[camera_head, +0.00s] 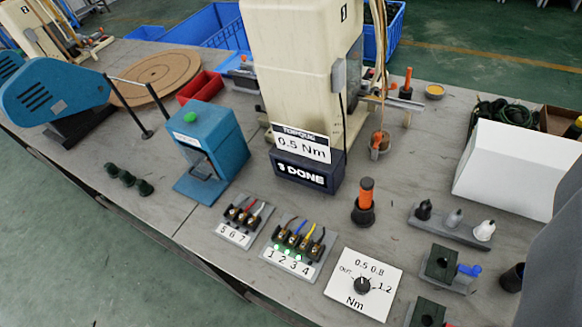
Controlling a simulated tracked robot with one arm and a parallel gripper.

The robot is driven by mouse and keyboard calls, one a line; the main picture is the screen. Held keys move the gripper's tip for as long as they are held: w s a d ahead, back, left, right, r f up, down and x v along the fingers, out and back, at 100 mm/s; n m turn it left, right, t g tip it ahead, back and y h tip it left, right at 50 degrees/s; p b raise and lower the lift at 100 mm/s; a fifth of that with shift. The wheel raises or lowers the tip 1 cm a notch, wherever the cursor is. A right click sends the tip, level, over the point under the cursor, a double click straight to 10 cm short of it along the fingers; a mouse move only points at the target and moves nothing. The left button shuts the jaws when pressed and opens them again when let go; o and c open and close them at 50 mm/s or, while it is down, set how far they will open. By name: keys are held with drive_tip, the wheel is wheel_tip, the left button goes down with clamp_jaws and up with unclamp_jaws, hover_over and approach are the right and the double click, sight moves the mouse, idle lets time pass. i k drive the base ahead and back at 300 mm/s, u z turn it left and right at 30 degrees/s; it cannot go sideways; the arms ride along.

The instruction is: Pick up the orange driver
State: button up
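The orange driver (366,190) stands upright on the grey bench (205,283), with its orange handle up and a dark collar or holder around its lower part. It is right of the dark block marked "1 DONE" (305,172) and behind the white dial panel (362,284). Its lower end is hidden in the dark base. My gripper is not in view, and nothing is seen touching the driver.
Labelled terminal blocks (297,246) lie left of the driver. A rack with small bottle-like pieces (452,226) and a white box (518,168) are to the right. A tall cream machine (300,65) stands behind. A plain grey surface fills the lower right edge.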

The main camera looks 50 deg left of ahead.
sight(366, 184)
drive_tip(key=u, duration=1)
drive_tip(key=k, duration=1.45)
drive_tip(key=z, duration=0.15)
drive_tip(key=i, duration=1)
drive_tip(key=u, duration=0.05)
